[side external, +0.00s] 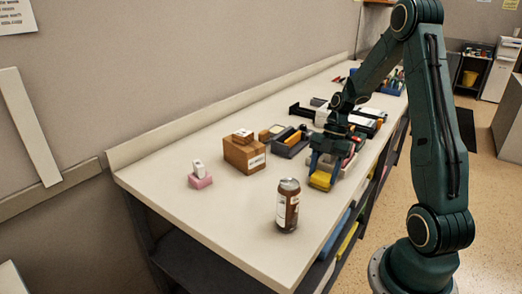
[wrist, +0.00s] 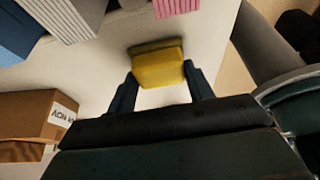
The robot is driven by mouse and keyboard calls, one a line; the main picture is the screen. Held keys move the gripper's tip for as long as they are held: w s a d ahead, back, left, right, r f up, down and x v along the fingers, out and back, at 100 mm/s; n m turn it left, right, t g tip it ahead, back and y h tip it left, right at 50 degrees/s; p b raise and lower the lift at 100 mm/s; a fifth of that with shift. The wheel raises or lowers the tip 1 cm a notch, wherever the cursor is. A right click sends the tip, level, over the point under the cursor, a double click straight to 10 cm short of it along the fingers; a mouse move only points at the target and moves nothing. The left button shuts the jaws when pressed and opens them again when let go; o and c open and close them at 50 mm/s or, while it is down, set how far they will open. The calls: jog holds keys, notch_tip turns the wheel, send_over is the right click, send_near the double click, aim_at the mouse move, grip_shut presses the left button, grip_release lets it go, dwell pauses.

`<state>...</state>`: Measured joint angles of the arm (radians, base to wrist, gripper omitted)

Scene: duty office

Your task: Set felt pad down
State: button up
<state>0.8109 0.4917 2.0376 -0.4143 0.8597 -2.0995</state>
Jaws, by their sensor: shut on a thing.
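The felt pad (side external: 320,181) looks like a yellow block with a darker olive side face. It also shows in the wrist view (wrist: 158,68), between the fingertips at the top centre. My gripper (side external: 321,168) points down over the table and is shut on the pad; both dark blue fingers show in the wrist view (wrist: 160,90), one on each side of it. The pad is low over the white tabletop (side external: 235,210). I cannot tell whether its underside touches the surface.
A cardboard box (side external: 244,155) stands to the left, with a small block on top. A brown can (side external: 288,206) stands nearer the front. A pink block (side external: 200,181) with a white item lies farther left. A dark blue bin (side external: 290,145) is behind. Table between can and pink block is clear.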

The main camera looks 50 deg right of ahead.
jog(key=shift+f, duration=0.1)
jog(key=o, duration=1)
jog(key=shift+c, duration=0.2)
jog(key=v, duration=1.2)
